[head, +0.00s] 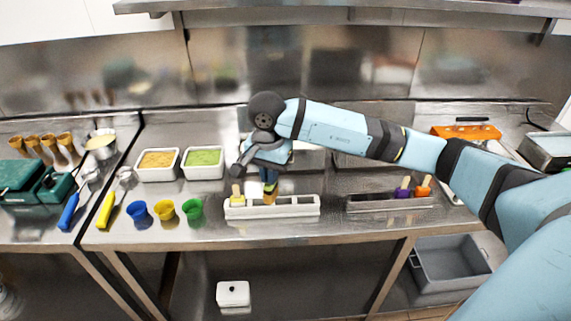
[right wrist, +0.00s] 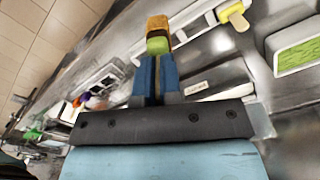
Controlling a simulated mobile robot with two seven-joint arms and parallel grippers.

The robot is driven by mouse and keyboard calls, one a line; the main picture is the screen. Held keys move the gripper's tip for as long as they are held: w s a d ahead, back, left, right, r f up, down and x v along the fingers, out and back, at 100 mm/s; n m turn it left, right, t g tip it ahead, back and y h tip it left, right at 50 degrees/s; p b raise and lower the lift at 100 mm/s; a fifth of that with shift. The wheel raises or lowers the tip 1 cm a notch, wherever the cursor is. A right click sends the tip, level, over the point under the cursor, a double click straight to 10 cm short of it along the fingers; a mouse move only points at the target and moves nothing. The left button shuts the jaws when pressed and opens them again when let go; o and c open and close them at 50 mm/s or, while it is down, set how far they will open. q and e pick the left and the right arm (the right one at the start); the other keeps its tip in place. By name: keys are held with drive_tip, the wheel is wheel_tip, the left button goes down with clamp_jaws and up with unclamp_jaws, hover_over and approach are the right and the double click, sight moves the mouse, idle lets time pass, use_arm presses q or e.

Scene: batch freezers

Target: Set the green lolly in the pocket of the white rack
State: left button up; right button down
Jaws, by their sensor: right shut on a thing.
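The white rack (head: 290,210) is a long low holder at the front of the steel counter; it also shows in the right wrist view (right wrist: 205,82). A yellow lolly (head: 237,200) stands at its left end. My right gripper (head: 269,176) is over the rack, left of its middle, pointing down. Its blue fingers (right wrist: 157,68) are shut on the green lolly (right wrist: 158,45), whose green part shows at the fingertips with a tan end beyond it. In the head view the lolly is small, and I cannot tell whether it touches the rack. My left gripper is not in view.
A grey rack (head: 375,204) with purple and orange lollies stands to the right. Blue, yellow and green cups (head: 165,210) stand to the left. Behind them are tubs of tan and green food (head: 204,160).

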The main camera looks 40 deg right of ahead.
drive_tip(key=w+d+f+m+b, duration=0.4)
drive_tip(key=d+f+m, duration=0.3)
drive_tip(key=m, duration=0.6)
drive_tip(key=shift+w+f, duration=0.4)
drive_tip(key=shift+f, duration=0.3)
drive_tip(key=shift+f+b, duration=0.25)
drive_tip(key=shift+b, duration=0.2)
idle(0.6)
drive_tip(key=shift+f+b, duration=1.65)
drive_tip(key=shift+f, duration=0.35)
idle(1.7)
idle(0.3)
drive_tip(key=c, duration=1.2)
unclamp_jaws()
